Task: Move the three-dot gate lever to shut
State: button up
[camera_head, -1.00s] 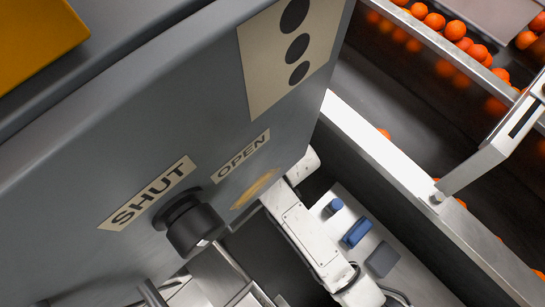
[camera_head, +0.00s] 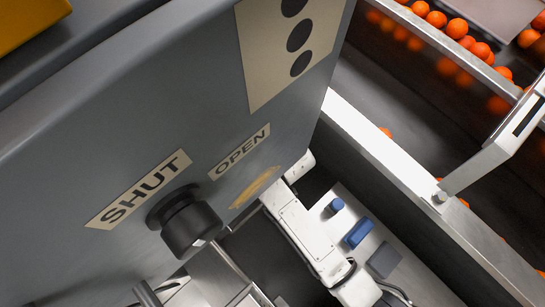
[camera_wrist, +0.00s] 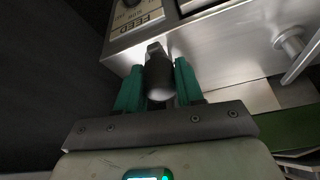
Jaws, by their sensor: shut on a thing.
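A grey housing (camera_head: 110,110) fills the left of the head view. It carries a cream plate with three black dots (camera_head: 298,37), a SHUT label (camera_head: 138,188) and an OPEN label (camera_head: 239,150). A black round boss or grip (camera_head: 190,228) sticks out just below and between the two labels. In the wrist view, my gripper (camera_wrist: 158,72) has its teal fingers on either side of a dark cylindrical handle (camera_wrist: 160,83) and is shut on it. The handle's far end meets a small metal piece. The head view does not show my fingertips, and the lever's angle is unclear.
A metal box with a FEED label (camera_wrist: 136,17) lies just beyond the handle in the wrist view, with a metal rod (camera_wrist: 292,42) at right. In the head view, blue buttons (camera_head: 357,232) sit on a low panel, and oranges (camera_head: 457,28) line a chute at upper right.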

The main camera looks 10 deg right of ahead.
grip_shut()
jog(key=shift+w+d+r, duration=0.1)
jog(key=shift+d, duration=0.05)
jog(key=shift+w+d+r+n+p, duration=0.1)
jog(key=shift+w+d+n+p, duration=0.3)
jog(key=shift+p, duration=0.5)
jog(key=shift+w+d+f+n+g+y+p, duration=0.1)
jog(key=shift+w+d+n+g+y+p, duration=0.4)
jog(key=shift+w+n, duration=0.6)
jog(key=shift+w+d+f+n+g+y+p, duration=0.1)
jog(key=shift+w+d+n+g+y+p, duration=0.35)
jog(key=shift+n, duration=1)
jog(key=shift+w+d+f+n+g+y+p, duration=0.2)
jog(key=shift+w+d+n+p, duration=0.5)
jog(key=shift+w+n, duration=0.5)
jog(key=shift+s+d+r, duration=0.1)
